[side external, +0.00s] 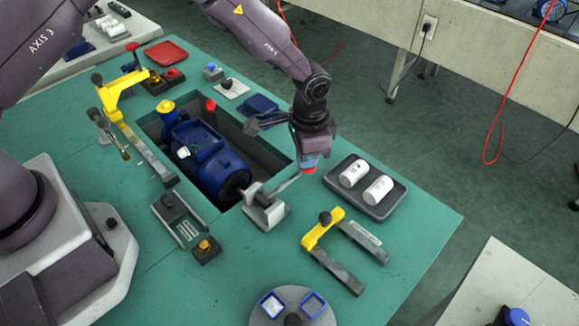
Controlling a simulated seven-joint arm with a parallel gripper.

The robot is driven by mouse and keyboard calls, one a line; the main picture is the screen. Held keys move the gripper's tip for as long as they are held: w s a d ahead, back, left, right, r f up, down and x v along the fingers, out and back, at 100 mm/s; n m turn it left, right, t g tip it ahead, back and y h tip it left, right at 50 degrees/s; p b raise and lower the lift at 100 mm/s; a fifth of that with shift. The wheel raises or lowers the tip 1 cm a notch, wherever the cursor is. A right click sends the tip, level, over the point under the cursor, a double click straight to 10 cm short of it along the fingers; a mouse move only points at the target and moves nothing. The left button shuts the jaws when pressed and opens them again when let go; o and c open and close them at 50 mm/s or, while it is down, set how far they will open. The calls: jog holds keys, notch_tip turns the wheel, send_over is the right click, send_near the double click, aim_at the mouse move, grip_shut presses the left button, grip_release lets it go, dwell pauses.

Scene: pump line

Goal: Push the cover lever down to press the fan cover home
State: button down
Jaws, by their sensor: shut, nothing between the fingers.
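A blue motor (205,160) lies in a recess in the green bench top. A dark, round fan cover (235,185) is at its near right end. Beside it stands a grey block (266,212) with a light metal cover lever (285,185). The lever slants up to the right, toward a red tip just below my gripper (308,160). My gripper is shut and holds nothing. It points down at the lever's raised end; whether it touches cannot be told. The seam between cover and motor is too small to judge.
A dark tray (365,187) with two white cylinders stands close right of my gripper. Yellow-handled clamps stand at the front right (322,230) and left (125,85). A round grey plate (292,312) with blue square frames is at the front. The right front bench corner is clear.

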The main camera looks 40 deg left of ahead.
jog(key=shift+f, duration=0.85)
dwell(0.8)
